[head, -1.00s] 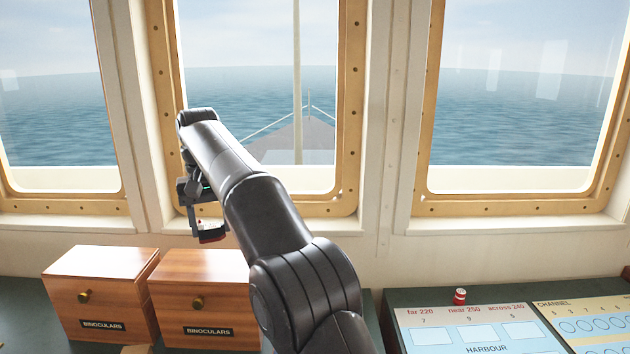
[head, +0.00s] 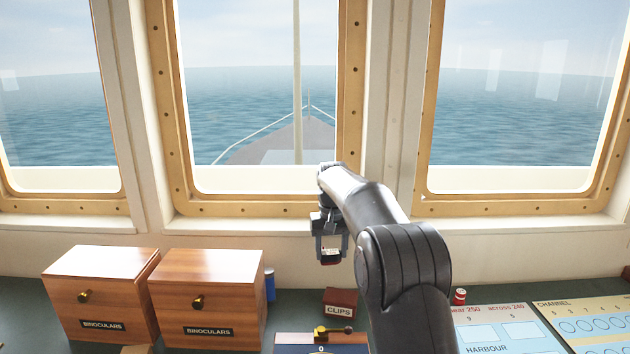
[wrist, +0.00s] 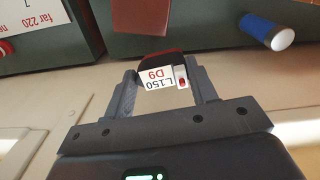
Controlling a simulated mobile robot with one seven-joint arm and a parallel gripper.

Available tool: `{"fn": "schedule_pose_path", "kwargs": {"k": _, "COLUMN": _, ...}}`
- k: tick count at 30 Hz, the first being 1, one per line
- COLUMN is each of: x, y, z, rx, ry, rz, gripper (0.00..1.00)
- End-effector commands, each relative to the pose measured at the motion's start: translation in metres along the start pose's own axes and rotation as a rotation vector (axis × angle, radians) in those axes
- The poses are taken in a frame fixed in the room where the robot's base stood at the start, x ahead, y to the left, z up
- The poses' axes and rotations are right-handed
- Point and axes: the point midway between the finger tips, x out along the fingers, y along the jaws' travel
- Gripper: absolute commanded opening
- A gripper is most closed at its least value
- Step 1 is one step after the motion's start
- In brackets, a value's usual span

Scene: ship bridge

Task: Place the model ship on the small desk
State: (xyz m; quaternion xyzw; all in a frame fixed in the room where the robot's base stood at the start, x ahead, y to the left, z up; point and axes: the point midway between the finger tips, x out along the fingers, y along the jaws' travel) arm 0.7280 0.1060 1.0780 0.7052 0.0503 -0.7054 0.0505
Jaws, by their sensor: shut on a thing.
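My gripper (head: 331,252) is shut on a small model ship (head: 331,259), held in the air in front of the middle window, above the counter. In the wrist view the ship (wrist: 160,62) shows between my gripper's fingers (wrist: 163,88), with a dark and red hull and a white label reading L150 D9. A light blue harbour sheet (head: 492,333), partly hidden by my arm, lies on a dark top at the right. I cannot tell which surface is the small desk.
Two wooden binocular boxes (head: 100,290) (head: 206,295) stand at the left. A blue cylinder (head: 270,285), a red clips box (head: 340,303) and a blue panel with a black-and-yellow lever (head: 296,340) are near the middle.

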Motion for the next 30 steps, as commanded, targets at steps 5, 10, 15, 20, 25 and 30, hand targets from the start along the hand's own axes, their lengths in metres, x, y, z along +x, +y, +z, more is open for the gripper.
{"fn": "schedule_pose_path", "kwargs": {"k": 5, "x": 0.051, "y": 0.087, "z": 0.011, "rx": 0.074, "ry": -0.004, "rz": -0.001, "gripper": 0.30}}
{"fn": "schedule_pose_path", "kwargs": {"k": 10, "x": 0.085, "y": 0.141, "z": 0.026, "rx": 0.118, "ry": -0.003, "rz": -0.002, "gripper": 0.30}}
{"fn": "schedule_pose_path", "kwargs": {"k": 15, "x": 0.101, "y": 0.168, "z": 0.035, "rx": 0.139, "ry": 0.000, "rz": -0.001, "gripper": 0.30}}
{"fn": "schedule_pose_path", "kwargs": {"k": 20, "x": 0.105, "y": 0.173, "z": 0.037, "rx": 0.143, "ry": 0.000, "rz": 0.000, "gripper": 0.30}}
{"fn": "schedule_pose_path", "kwargs": {"k": 25, "x": 0.098, "y": 0.173, "z": 0.036, "rx": 0.143, "ry": 0.003, "rz": 0.000, "gripper": 0.30}}
{"fn": "schedule_pose_path", "kwargs": {"k": 30, "x": 0.053, "y": 0.173, "z": 0.035, "rx": 0.143, "ry": 0.007, "rz": 0.001, "gripper": 0.30}}
